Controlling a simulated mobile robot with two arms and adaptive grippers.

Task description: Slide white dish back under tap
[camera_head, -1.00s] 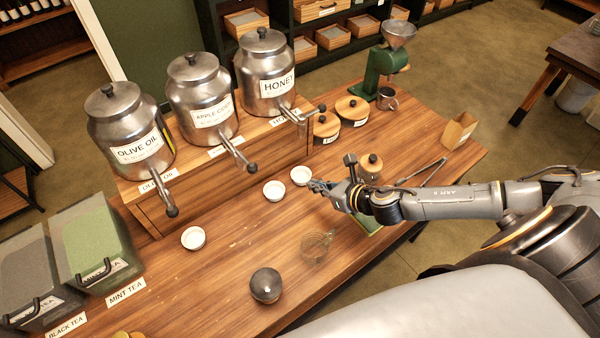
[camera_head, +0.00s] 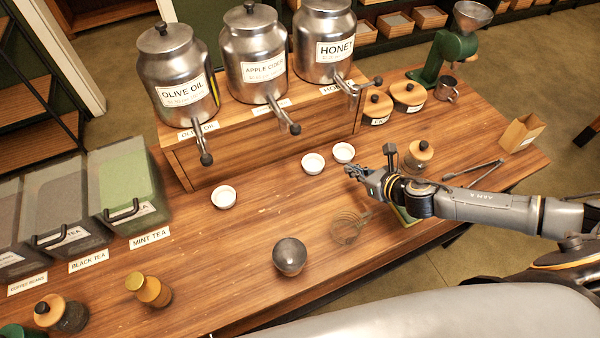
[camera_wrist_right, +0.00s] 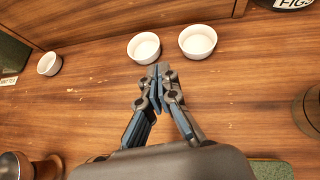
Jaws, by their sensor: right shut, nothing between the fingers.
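Three small white dishes stand upright on the wooden counter in front of the dispensers: a left dish (camera_head: 223,197), a middle dish (camera_head: 313,164) and a right dish (camera_head: 344,152). The middle dish (camera_wrist_right: 144,47) and right dish (camera_wrist_right: 198,41) sit close together in the right wrist view. My right gripper (camera_head: 352,171) is shut and empty, just in front of these two. In the wrist view its fingertips (camera_wrist_right: 160,70) point at the near side of the pair; contact is unclear. The taps are olive oil (camera_head: 206,159), apple cider (camera_head: 295,129) and honey (camera_head: 377,82). My left gripper is out of view.
A glass cup (camera_head: 348,227) and a dark round-topped object (camera_head: 289,257) stand in front of the dishes. Counter between the left and middle dishes is clear.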

